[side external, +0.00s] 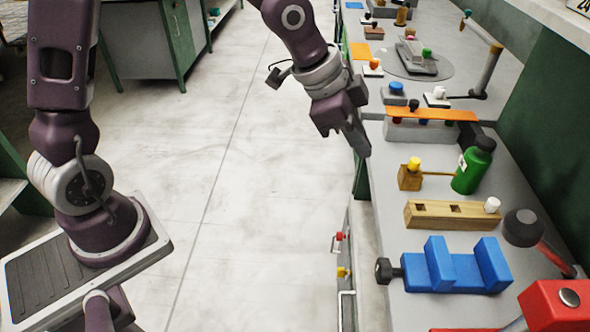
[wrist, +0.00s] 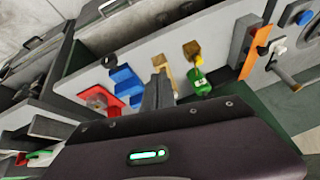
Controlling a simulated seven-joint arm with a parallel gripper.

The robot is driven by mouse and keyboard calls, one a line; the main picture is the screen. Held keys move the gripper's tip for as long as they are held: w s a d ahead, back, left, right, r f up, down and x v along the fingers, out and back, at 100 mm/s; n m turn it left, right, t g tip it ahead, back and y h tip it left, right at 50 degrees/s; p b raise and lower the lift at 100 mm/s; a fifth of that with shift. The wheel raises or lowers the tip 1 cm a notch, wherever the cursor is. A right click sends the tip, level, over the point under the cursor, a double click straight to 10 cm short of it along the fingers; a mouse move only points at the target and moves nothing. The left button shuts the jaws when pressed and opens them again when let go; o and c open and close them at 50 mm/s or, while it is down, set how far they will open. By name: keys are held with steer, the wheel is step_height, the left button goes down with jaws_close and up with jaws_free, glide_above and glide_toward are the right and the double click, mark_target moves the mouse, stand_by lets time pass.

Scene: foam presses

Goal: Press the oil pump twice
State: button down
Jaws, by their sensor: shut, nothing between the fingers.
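No part is labelled as the oil pump. A green bottle (side external: 467,172) with a black cap stands on the grey bench. Beside it a small wooden block (side external: 409,178) carries a yellow knob (side external: 414,163), and a thin rod runs from the block toward the bottle. I cannot tell which of these is the pump. My gripper (side external: 358,146) is shut and empty, raised near the bench's left edge, apart from these things. In the wrist view the gripper fingers (wrist: 158,90) show in front of the bench, with the bottle (wrist: 199,84) to their right.
Nearer the camera are a long wooden block (side external: 450,215) with a white knob, a blue vise (side external: 440,272) and a red machine (side external: 555,305). Beyond the bottle is an orange strip (side external: 430,114). A black ball on a red lever (side external: 524,227) stands right.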

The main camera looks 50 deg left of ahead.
steer(key=s+a+r+n+y, duration=0.1)
steer(key=s+a+r+n, duration=0.1)
steer(key=s, duration=0.6)
steer(key=s+a+r+n+y, duration=0.1)
steer(key=s+a+r+n, duration=0.2)
steer(key=s+a+n, duration=0.2)
steer(key=s+a+r+n+y, duration=0.1)
steer(key=s+a+r+n, duration=0.2)
steer(key=s+a, duration=0.3)
steer(key=s, duration=0.5)
steer(key=shift+s+r+n+t+y, duration=0.2)
steer(key=shift+n+t+y, duration=0.1)
steer(key=shift+n+t, duration=0.1)
steer(key=shift+w, duration=0.15)
